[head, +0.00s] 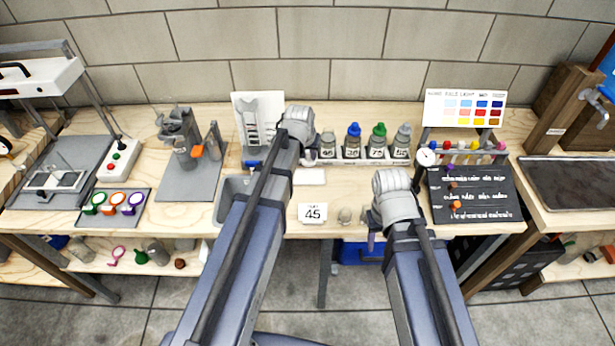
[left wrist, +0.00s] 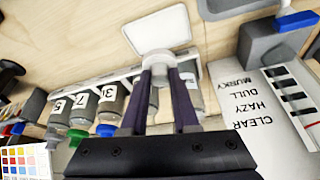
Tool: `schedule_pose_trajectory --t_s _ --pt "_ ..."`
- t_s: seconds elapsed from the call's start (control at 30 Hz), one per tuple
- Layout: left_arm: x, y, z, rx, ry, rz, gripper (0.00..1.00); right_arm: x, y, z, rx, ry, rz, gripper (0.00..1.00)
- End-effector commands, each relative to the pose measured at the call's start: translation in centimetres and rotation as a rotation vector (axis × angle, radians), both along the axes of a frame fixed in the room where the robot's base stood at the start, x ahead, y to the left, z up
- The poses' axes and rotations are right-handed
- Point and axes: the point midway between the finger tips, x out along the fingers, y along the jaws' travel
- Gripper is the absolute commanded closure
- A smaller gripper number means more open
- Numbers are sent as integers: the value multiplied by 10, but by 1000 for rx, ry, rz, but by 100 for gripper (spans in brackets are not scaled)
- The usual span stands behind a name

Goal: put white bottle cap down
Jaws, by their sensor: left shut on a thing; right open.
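My left gripper (head: 307,159) is over the workbench, just left of the bottle row, and points down. In the left wrist view its two dark fingers (left wrist: 160,66) are shut on a small pale thing, taken as the white bottle cap (left wrist: 160,57). It is over or close to a white pad (left wrist: 157,25), also visible in the head view (head: 311,177). In the head view the gripper hides the cap. I cannot tell whether the cap touches the pad. My right gripper (head: 372,242) is open near the bench's front edge.
Labelled bottles, some with blue (head: 354,129) and green (head: 379,129) caps, stand in a rack behind the pad. A "45" card (head: 313,213) lies in front. A grey tray (head: 231,190) is left and a dark board (head: 475,195) right.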

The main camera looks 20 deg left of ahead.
Motion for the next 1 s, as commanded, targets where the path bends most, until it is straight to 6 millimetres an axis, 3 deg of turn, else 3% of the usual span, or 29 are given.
schedule_pose_trajectory --t_s 0.03,0.2,0.47,0.8,1.0 --pt "0 0 -17 0 0 0 100 0 0 -17 0 0 0 50" --pt "0 0 -39 0 0 0 100 0 0 -39 0 0 0 50" --pt "0 0 -41 0 0 0 100 0 0 -41 0 0 0 50" --pt "0 0 -77 0 0 0 100 0 0 -77 0 0 0 50" --pt "0 0 -76 0 0 0 100 0 0 -76 0 0 0 50"
